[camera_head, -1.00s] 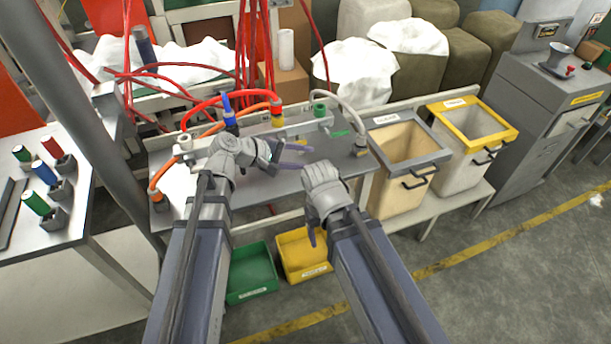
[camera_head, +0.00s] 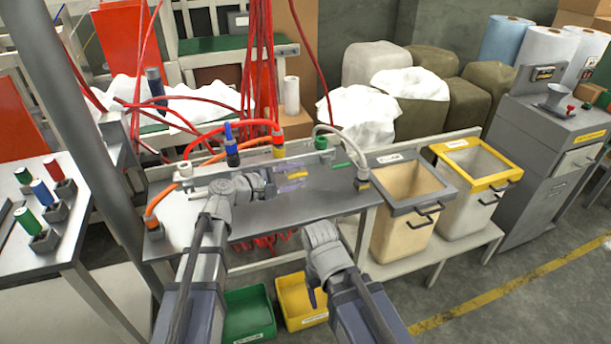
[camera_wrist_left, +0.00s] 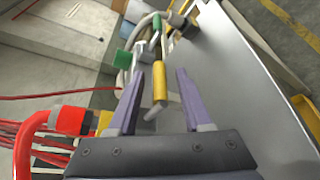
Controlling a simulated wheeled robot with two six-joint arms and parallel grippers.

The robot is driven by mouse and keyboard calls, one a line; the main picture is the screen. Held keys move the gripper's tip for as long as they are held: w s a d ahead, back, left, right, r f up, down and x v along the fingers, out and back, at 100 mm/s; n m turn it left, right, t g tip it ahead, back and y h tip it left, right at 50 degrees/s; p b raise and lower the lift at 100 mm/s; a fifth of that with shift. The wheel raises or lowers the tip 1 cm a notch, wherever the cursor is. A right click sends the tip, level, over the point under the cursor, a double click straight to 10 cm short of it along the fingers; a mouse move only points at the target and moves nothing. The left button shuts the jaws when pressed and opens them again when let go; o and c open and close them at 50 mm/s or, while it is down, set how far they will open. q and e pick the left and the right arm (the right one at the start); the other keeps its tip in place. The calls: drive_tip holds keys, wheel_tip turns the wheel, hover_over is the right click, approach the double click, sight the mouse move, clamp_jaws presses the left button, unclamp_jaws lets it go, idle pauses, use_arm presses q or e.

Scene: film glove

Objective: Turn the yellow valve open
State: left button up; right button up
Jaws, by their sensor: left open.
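The yellow valve handle (camera_head: 297,175) shows in the head view below the pale pipe rail on the bench. In the left wrist view the yellow handle (camera_wrist_left: 160,82) lies lengthwise between the two purple fingers, with gaps on both sides. My left gripper (camera_head: 292,181) is open around it; no contact shows. In the wrist view the open left gripper (camera_wrist_left: 158,74) holds nothing. The valve body is partly hidden. My right gripper (camera_head: 312,297) hangs low in front of the bench, one purple fingertip showing; its jaw opening is hidden.
A green handle (camera_head: 342,165) sits right of the yellow one. Red, orange and white hoses join the rail (camera_head: 262,160). Grey-rimmed (camera_head: 411,179) and yellow-rimmed (camera_head: 475,168) bins stand to the right. Green (camera_head: 248,314) and yellow (camera_head: 301,301) trays lie below. The bench's front right is clear.

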use_arm(q)
drive_tip(key=x, duration=0.3)
drive_tip(key=shift+d, duration=0.15)
drive_tip(key=shift+c, duration=0.4)
clamp_jaws()
